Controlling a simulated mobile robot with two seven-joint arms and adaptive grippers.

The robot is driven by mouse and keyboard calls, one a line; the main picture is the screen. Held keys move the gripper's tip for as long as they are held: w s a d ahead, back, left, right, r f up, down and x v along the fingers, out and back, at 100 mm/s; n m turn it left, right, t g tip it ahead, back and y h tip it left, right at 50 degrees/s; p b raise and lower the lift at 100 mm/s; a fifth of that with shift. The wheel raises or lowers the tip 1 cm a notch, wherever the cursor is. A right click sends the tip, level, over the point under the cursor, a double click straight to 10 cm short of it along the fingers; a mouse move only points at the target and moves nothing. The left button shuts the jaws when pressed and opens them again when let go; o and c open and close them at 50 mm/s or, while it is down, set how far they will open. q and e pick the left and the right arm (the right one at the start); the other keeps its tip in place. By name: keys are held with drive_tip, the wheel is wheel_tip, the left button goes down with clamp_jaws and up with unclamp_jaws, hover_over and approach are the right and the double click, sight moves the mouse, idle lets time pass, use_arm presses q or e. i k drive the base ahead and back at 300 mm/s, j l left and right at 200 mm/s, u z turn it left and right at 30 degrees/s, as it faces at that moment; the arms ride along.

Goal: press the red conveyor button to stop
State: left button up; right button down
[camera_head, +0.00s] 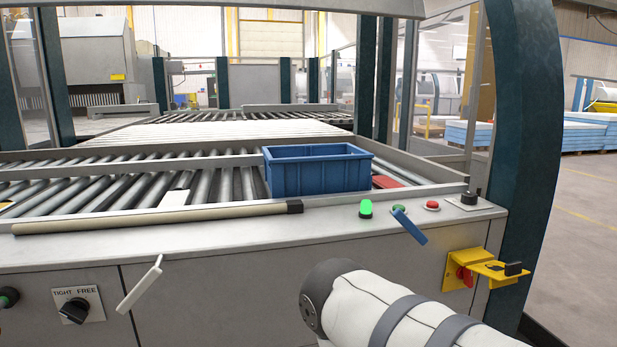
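The red button (432,205) sits on the grey ledge (330,222) along the front of the conveyor, toward its right end. A brightly lit green button (365,208) is to its left. A darker green button (399,209) sits between them, with a blue flat piece slanting down in front of it. A link of my own arm comes in at the bottom right, below the buttons and apart from them. Neither gripper shows in this view.
A blue bin (318,170) stands on the roller conveyor (110,186), behind the ledge. A yellow bracket with a red switch (464,276) juts out below the ledge. A black knob (469,198) is right of the red button. A dark post (530,150) bounds the right side.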

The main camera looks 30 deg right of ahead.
sight(430, 203)
drive_tip(key=z, duration=1.85)
